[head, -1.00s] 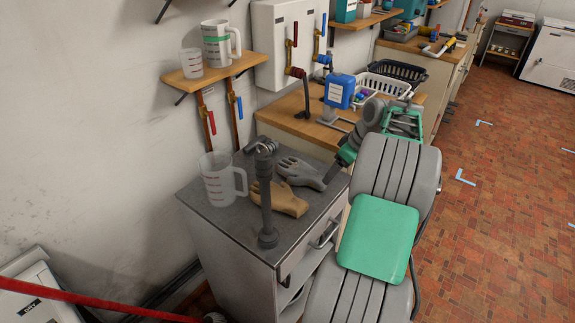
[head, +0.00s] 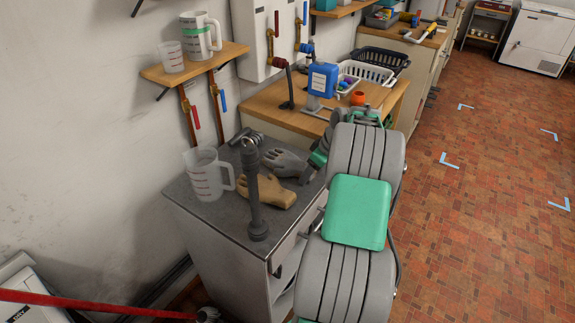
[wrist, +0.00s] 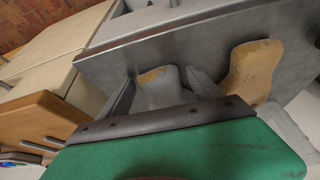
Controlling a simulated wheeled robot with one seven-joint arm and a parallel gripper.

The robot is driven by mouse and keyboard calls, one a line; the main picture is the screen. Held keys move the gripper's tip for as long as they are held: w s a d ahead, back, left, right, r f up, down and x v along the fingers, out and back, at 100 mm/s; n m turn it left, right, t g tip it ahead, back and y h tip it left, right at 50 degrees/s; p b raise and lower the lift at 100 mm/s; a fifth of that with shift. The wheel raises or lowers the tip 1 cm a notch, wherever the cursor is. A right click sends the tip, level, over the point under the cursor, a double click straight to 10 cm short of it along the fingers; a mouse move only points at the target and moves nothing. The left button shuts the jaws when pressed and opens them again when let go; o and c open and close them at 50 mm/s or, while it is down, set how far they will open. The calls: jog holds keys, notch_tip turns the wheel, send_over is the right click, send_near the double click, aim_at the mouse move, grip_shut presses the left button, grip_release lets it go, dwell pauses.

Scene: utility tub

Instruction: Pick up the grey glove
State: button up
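The grey glove (head: 284,162) lies on the dark grey top of the cabinet (head: 222,216), behind the tan glove (head: 266,191). My gripper (head: 306,174) is at the grey glove's right end in the head view, partly hidden by my arm. In the wrist view my gripper (wrist: 160,77) is open, its two dark fingers apart. The tan glove (wrist: 252,68) lies just right of the right finger.
An upright dark pipe fitting (head: 254,195) stands in front of the gloves. A clear measuring jug (head: 206,175) is left of them. A wooden counter (head: 285,121) with a blue container (head: 322,78) lies behind. The tiled floor at right is mostly clear.

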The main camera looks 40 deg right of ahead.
jog(key=c, duration=1.3)
jog(key=shift+c, duration=0.5)
jog(key=shift+r, duration=0.15)
